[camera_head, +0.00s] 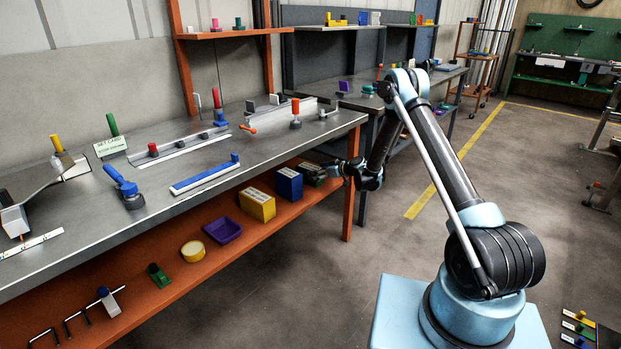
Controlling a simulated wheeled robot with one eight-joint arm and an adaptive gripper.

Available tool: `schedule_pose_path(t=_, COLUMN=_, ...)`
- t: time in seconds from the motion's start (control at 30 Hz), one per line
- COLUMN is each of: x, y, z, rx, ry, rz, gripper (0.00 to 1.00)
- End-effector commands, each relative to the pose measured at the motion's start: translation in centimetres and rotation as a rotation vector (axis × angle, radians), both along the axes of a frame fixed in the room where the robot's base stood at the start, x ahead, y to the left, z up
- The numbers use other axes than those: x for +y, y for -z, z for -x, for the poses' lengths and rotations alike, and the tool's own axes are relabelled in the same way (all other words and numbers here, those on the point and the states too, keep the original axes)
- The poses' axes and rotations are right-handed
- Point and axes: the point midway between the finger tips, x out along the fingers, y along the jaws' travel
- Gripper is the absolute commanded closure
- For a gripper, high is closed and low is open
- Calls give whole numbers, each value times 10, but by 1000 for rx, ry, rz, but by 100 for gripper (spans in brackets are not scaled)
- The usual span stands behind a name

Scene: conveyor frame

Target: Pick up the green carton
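The green carton (309,174) is a dark green box with a pale label on top. It stands at the far right end of the orange lower shelf (186,270), beside a blue carton. My gripper (329,168) is dark and small in the picture, at the right side of the green carton. It overlaps the carton's right part in the view. I cannot tell whether its fingers touch the carton or whether they are open or shut.
A blue carton (288,184) and a yellow carton (257,204) stand left of the green one. A purple tray (223,230) and a yellow round item (193,251) lie further left. The grey bench top (150,215) overhangs the shelf. An orange post (350,205) stands close by.

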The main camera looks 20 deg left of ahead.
Motion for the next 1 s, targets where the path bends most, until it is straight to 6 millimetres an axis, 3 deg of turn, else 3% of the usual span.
schedule_pose_path(t=0.23, x=11, y=4, z=-4, rx=0, ry=-1, rz=1, gripper=18)
schedule_pose_path(t=0.53, x=44, y=15, z=-20, rx=0, ry=-1, rz=0, gripper=18)
schedule_pose_path(t=0.8, x=48, y=17, z=-21, rx=0, ry=0, rz=0, gripper=18)
schedule_pose_path(t=0.97, x=48, y=17, z=-21, rx=0, ry=0, rz=0, gripper=52)
schedule_pose_path(t=1.0, x=48, y=17, z=-21, rx=0, ry=0, rz=0, gripper=55)
